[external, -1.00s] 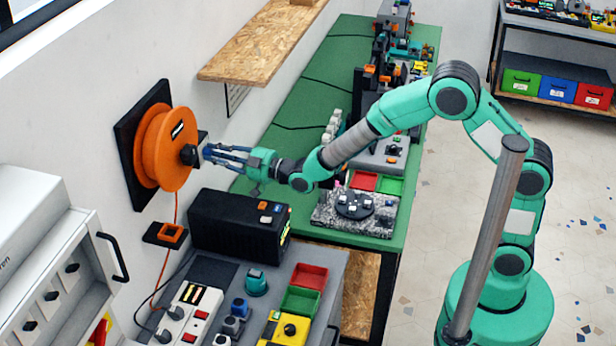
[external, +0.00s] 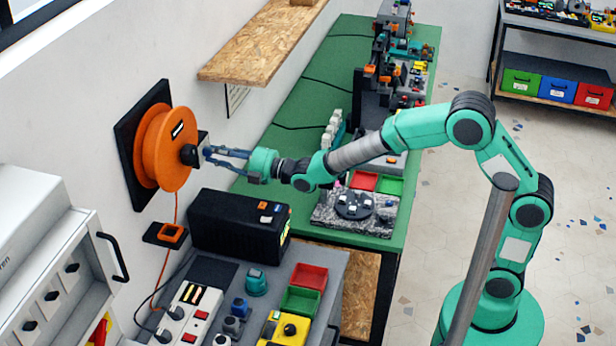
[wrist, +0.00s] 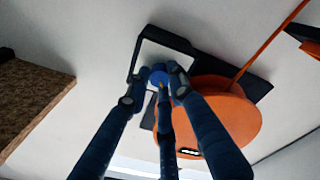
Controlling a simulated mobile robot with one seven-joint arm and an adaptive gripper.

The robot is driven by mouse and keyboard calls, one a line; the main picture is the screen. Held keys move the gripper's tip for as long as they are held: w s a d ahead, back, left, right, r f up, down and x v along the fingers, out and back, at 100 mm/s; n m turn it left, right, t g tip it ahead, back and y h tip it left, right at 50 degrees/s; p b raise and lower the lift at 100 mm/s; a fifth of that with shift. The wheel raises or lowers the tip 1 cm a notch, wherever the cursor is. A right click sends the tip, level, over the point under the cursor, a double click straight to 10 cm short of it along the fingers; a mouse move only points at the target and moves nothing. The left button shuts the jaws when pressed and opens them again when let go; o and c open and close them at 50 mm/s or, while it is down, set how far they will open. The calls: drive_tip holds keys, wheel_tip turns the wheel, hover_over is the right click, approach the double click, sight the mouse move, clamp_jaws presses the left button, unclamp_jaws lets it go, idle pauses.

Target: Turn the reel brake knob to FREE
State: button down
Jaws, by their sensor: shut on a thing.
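The orange reel (external: 152,140) stands on a black backplate (external: 128,172) on the wall; it also shows in the wrist view (wrist: 230,118). In the external view my gripper (external: 206,157) reaches in from the right, close to the reel's front; the blue knob is not clear there. I cannot read any FREE label or the knob's setting.
A wooden shelf (external: 262,45) juts from the wall above right of the reel. A black box (external: 235,225) stands below my gripper. An orange cord (external: 176,207) hangs from the reel to an orange-and-black bracket (external: 165,234). The green bench (external: 300,95) extends behind.

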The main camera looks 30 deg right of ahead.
drive_tip(key=shift+r+n, duration=0.1)
drive_tip(key=shift+n, duration=0.2)
drive_tip(key=c, duration=1.5)
unclamp_jaws()
drive_tip(key=shift+s+a, duration=0.1)
drive_tip(key=shift+s+d, duration=0.1)
drive_tip(key=shift+d, duration=0.1)
drive_tip(key=shift+v, duration=5.8)
